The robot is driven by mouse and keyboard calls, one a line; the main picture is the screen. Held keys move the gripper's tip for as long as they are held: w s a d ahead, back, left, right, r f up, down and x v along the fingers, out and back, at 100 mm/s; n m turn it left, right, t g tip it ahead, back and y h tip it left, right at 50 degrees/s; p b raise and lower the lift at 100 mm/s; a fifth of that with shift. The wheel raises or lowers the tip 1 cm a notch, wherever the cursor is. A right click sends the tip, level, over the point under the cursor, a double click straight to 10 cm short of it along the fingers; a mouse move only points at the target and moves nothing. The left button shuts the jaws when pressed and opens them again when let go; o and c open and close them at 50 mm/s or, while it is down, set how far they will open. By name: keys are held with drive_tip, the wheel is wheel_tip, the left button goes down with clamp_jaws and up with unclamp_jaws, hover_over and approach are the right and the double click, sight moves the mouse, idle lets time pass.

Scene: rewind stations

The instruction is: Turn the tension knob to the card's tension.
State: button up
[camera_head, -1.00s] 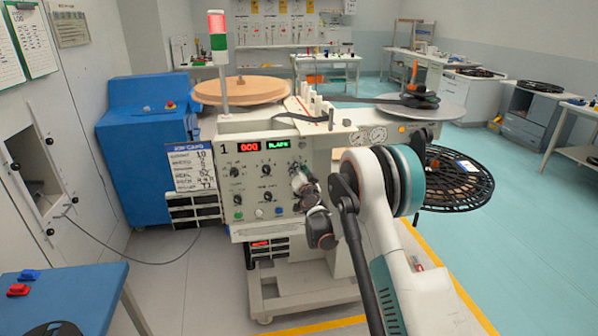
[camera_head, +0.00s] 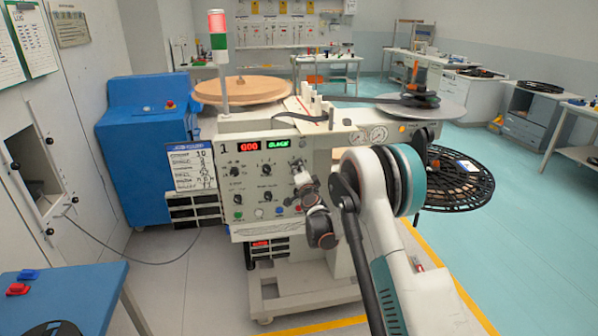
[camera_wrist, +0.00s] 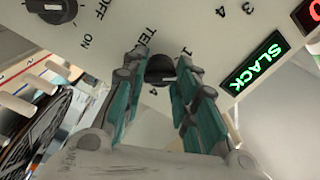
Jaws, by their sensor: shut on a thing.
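The tension knob (camera_wrist: 160,68) is a dark round knob on the pale panel, with "TEN" and numbers printed around it in the wrist view. My gripper (camera_wrist: 163,74) has its teal-padded fingers on both sides of the knob and is shut on it. In the head view my gripper (camera_head: 299,170) is at the right part of the machine's control panel (camera_head: 246,207) and hides the knob. The job card (camera_head: 192,167) hangs left of the panel; its handwritten values are too blurred to read surely. The green display (camera_wrist: 258,64) reads SLACK.
Another dark knob (camera_wrist: 51,8) marked OFF and ON is at the wrist view's upper left. More knobs and buttons are on the panel. A blue cabinet (camera_head: 148,150) stands behind left, a blue table (camera_head: 75,290) at front left. Open floor lies right.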

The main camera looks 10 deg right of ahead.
drive_tip(key=shift+d+m, duration=0.1)
drive_tip(key=shift+m, duration=1.3)
drive_tip(key=o, duration=1.1)
drive_tip(key=shift+s, duration=0.1)
drive_tip(key=s, duration=1.1)
drive_tip(key=shift+s, duration=0.4)
